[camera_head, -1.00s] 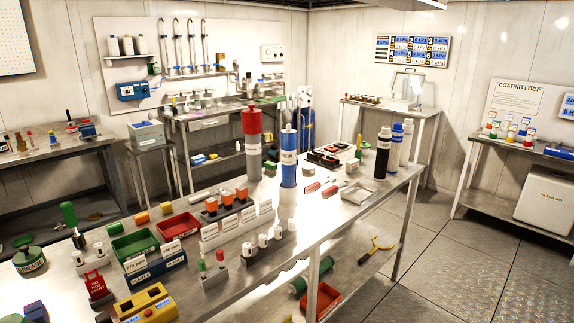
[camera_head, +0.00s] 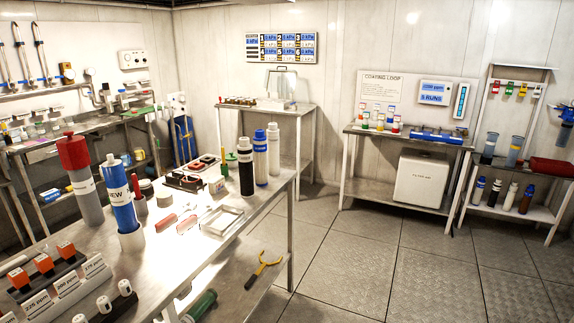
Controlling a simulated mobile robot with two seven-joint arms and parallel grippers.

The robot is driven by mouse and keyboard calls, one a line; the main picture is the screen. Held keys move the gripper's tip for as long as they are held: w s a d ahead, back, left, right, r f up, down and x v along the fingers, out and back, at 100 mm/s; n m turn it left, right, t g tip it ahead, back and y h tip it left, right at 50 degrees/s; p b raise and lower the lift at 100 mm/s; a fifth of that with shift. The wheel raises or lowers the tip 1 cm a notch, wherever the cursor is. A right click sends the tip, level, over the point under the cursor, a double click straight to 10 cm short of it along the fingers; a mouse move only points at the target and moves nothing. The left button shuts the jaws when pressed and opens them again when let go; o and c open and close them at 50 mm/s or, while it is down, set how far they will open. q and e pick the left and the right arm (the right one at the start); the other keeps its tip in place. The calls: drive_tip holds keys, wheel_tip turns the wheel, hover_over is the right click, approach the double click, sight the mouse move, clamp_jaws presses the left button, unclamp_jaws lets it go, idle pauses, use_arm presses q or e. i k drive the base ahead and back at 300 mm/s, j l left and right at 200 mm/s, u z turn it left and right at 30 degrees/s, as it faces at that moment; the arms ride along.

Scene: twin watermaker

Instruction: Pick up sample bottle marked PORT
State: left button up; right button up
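No label reading PORT can be made out, so I cannot tell which bottle is the sample bottle marked PORT. Small white-capped containers (camera_head: 125,288) stand in a row at the lower left of the near bench. Several small bottles with coloured caps (camera_head: 380,122) stand on the table under the COATING LOOP board, too small to read. Neither of my grippers is in view.
The steel bench (camera_head: 190,262) fills the lower left, with a red-topped grey cylinder (camera_head: 88,190), a blue cylinder (camera_head: 121,198) and a clear tray (camera_head: 221,221). A rack (camera_head: 530,213) with bottles stands far right. A white FILTER AID box (camera_head: 421,178) sits low. The floor (camera_head: 400,260) is open.

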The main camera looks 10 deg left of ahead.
sight(69, 123)
drive_tip(key=i+z, duration=0.5)
drive_tip(key=i, duration=0.8)
drive_tip(key=i+l+u, duration=0.15)
drive_tip(key=i, duration=2.65)
drive_tip(key=i+u, duration=0.35)
drive_tip(key=i, duration=0.25)
drive_tip(key=i+l+u, duration=0.15)
drive_tip(key=i+u, duration=0.2)
drive_tip(key=i, duration=0.3)
drive_tip(key=i+j+u, duration=0.1)
drive_tip(key=i+u, duration=0.45)
drive_tip(key=u, duration=0.25)
drive_tip(key=i+u, duration=0.35)
drive_tip(key=i+j+u, duration=0.1)
drive_tip(key=i+u, duration=0.35)
drive_tip(key=i+l+u, duration=0.1)
drive_tip(key=i+u, duration=0.35)
drive_tip(key=i, duration=0.15)
drive_tip(key=i+u, duration=0.15)
drive_tip(key=i, duration=1.25)
drive_tip(key=i+j+u, duration=0.1)
drive_tip(key=i, duration=0.55)
drive_tip(key=i+j+u, duration=0.1)
drive_tip(key=i, duration=0.55)
